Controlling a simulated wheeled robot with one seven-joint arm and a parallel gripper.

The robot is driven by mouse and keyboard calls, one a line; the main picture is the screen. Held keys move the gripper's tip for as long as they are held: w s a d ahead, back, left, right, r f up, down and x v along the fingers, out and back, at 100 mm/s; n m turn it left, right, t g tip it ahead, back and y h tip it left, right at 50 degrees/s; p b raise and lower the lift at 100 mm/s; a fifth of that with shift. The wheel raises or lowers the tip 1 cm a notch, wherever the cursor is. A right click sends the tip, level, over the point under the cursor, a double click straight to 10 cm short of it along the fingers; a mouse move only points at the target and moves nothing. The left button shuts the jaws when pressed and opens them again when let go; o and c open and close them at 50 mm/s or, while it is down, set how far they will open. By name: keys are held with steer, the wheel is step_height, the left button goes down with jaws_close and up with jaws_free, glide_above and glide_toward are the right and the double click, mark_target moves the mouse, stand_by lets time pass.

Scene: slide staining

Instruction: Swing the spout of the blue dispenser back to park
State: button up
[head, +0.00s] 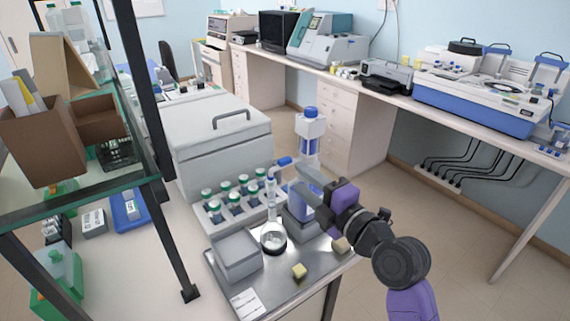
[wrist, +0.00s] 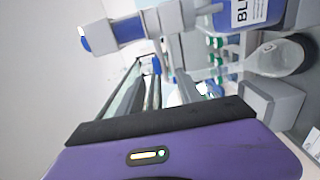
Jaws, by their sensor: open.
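The blue dispenser (head: 309,130) stands upright on the steel tray, with a blue cap and a pale upper body. Contact between finger and spout cannot be told.
A rack of green-capped bottles (head: 238,205) stands left of the dispenser, with a grey box (head: 237,257) before it. A yellow block (head: 299,271) lies on the tray. A large lidded grey case (head: 215,140) stands behind. A glass shelf (head: 85,190) borders the left.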

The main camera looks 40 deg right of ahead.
mark_target(286, 164)
steer(key=w+p, duration=0.2)
steer(key=w, duration=0.4)
steer(key=shift+w+r+p, duration=0.15)
steer(key=shift+w+p, duration=0.1)
steer(key=shift+p, duration=0.1)
steer(key=shift+w, duration=0.65)
jaws_close()
stand_by(0.6)
